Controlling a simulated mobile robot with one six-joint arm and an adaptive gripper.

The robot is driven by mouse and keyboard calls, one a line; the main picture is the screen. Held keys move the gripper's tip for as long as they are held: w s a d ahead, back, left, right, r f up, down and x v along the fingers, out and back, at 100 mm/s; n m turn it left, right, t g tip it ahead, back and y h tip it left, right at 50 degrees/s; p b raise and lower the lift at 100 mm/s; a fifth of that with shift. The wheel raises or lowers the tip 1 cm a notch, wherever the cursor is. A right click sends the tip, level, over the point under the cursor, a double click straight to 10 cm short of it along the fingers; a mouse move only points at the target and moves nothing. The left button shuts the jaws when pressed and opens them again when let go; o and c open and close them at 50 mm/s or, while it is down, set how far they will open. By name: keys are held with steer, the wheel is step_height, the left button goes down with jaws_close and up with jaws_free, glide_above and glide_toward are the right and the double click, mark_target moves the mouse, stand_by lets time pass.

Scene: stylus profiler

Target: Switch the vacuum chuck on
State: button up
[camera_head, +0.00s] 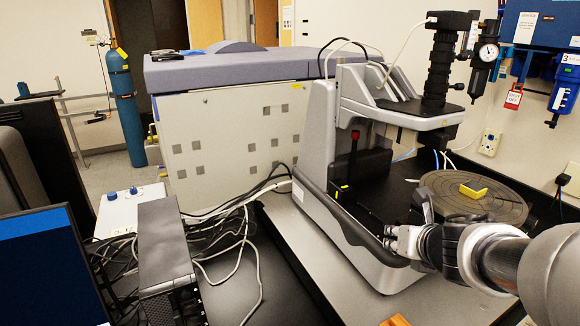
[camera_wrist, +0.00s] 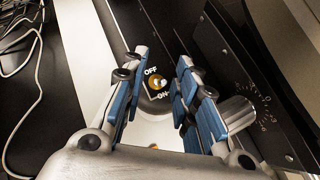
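The vacuum switch (camera_wrist: 157,82) is a small toggle with a brass-coloured base and a pale lever tip, between the labels OFF and ON. I cannot tell which label the lever leans toward. My gripper (camera_wrist: 161,62) is open, with its two blue-padded fingers on either side of the switch and a gap visible around it. In the head view my gripper (camera_head: 405,240) is at the profiler's (camera_head: 340,215) lower front side, and the switch is hidden there.
A silver knob (camera_wrist: 236,112) with a printed dial is close beside the right finger. A black panel edge runs along the right. The profiler's upper head (camera_head: 437,65) overhangs the base. Cables (camera_head: 240,235) lie loose to the left.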

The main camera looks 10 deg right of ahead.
steer(key=shift+r+p, duration=0.1)
steer(key=shift+p, duration=0.5)
steer(key=shift+w+a+r+g+p, duration=0.15)
steer(key=shift+g+p, duration=0.25)
steer(key=shift+p, duration=0.85)
steer(key=shift+w+r+p, duration=0.1)
steer(key=shift+p, duration=1.15)
steer(key=shift+g+p, duration=0.4)
steer(key=shift+p, duration=0.25)
steer(key=g+p, duration=0.1)
steer(key=p, duration=0.5)
steer(key=w+n+g+h+p, duration=0.1)
steer(key=p, duration=0.5)
steer(key=shift+a+r+g, duration=0.1)
steer(key=shift+a+g, duration=0.05)
steer(key=shift+g, duration=0.25)
steer(key=g+p, duration=0.1)
steer(key=p, duration=0.9)
steer(key=shift+w+a+g+h, duration=0.15)
steer(key=shift+w+g+h, duration=0.15)
steer(key=shift+g+h, duration=0.1)
